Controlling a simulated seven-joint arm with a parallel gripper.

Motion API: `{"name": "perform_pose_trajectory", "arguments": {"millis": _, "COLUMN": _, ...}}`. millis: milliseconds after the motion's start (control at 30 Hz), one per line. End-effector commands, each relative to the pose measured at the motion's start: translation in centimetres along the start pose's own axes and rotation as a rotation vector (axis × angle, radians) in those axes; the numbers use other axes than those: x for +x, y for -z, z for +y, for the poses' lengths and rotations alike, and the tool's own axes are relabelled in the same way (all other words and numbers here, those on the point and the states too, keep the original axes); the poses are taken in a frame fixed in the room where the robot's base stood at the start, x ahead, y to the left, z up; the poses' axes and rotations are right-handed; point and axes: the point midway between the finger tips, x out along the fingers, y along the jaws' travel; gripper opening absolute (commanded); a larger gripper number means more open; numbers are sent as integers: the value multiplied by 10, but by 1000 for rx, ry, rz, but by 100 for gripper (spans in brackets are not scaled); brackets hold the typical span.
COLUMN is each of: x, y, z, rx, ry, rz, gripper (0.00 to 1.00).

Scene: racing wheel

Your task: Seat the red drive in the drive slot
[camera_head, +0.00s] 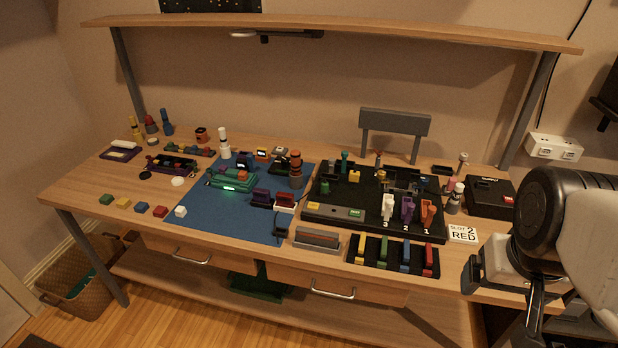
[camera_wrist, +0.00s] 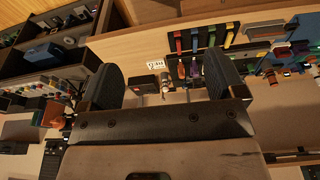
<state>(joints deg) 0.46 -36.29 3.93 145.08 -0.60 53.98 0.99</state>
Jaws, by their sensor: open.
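The red drive (camera_head: 429,259) stands at the right end of a black rack (camera_head: 392,266) near the table's front edge, beside blue, green and yellow drives. The red drive also shows in the wrist view (camera_wrist: 178,41). A card (camera_head: 463,235) reading "SLOT 2 RED" lies behind the rack, to its right. Numbered white, purple (camera_head: 407,210) and orange levers stand on the black board (camera_head: 340,222); I cannot make out the slot opening itself. My gripper (camera_head: 503,283) is open and empty, right of the rack and apart from the red drive.
A grey box (camera_head: 318,238) sits left of the rack. A black box (camera_head: 490,197) with a red part and several small bottles stand at the back right. A blue mat (camera_head: 240,216) covers the table's middle. An upper shelf (camera_head: 330,32) spans the back.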

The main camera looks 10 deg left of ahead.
Motion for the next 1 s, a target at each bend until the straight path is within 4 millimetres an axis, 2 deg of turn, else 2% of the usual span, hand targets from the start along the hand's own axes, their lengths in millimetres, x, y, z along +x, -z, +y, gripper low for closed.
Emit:
{"name": "perform_pose_trajectory", "arguments": {"millis": 467, "x": 0, "y": 0, "z": 0, "rx": 0, "ry": 0, "rz": 0, "gripper": 89}}
{"name": "perform_pose_trajectory", "arguments": {"millis": 600, "x": 0, "y": 0, "z": 0, "rx": 0, "ry": 0, "rz": 0, "gripper": 72}}
{"name": "perform_pose_trajectory", "arguments": {"millis": 1000, "x": 0, "y": 6, "z": -2, "rx": -29, "ry": -2, "rz": 0, "gripper": 72}}
